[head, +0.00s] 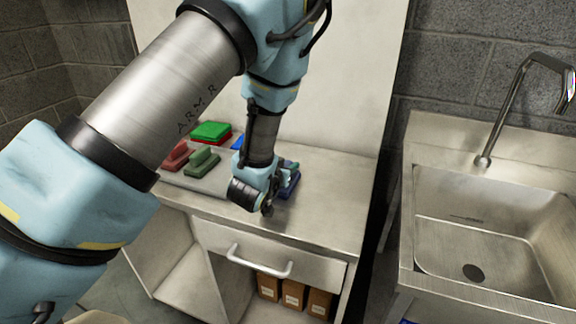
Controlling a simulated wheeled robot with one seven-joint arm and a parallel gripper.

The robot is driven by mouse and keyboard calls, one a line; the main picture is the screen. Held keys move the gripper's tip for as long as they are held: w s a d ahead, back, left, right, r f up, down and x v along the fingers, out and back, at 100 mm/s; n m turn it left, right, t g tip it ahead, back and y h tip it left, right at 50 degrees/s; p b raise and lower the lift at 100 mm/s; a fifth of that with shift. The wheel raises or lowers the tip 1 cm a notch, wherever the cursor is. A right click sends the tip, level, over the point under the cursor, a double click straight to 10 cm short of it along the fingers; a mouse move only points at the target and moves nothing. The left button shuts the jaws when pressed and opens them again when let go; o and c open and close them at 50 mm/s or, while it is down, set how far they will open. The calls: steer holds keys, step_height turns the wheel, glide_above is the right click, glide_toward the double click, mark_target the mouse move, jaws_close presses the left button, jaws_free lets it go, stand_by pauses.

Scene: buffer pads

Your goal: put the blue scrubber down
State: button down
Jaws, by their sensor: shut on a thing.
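My gripper (268,208) points down over the right part of the metal counter, and its fingers are mostly hidden by the wrist. It is shut on the blue scrubber (291,181), which shows partly behind and to the right of the gripper. The scrubber looks close to the counter top, but I cannot tell whether it touches it. A red scrubber (177,156) and a green scrubber (202,164) sit on a grey tray (215,181) to the left of my gripper.
Green pads (211,130) lie on red at the back of the counter (335,205), with a blue pad (238,143) beside them. The counter right of my gripper is clear. A sink (490,230) with a tap stands further right, past a gap. A drawer handle (259,263) sticks out in front.

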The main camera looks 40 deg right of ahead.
steer(key=shift+f, duration=0.2)
steer(key=c, duration=0.6)
jaws_free()
steer(key=shift+c, duration=0.2)
steer(key=shift+r, duration=0.15)
steer(key=shift+a+r, duration=0.1)
steer(key=b+v, duration=0.1)
steer(key=v, duration=0.8)
steer(key=shift+r, duration=0.2)
steer(key=p+v, duration=0.1)
steer(key=p, duration=0.4)
steer(key=shift+s+a+r, duration=0.15)
steer(key=shift+a+r, duration=0.05)
steer(key=shift+s+a+p, duration=0.3)
steer(key=shift+a+p, duration=0.2)
steer(key=shift+p, duration=0.65)
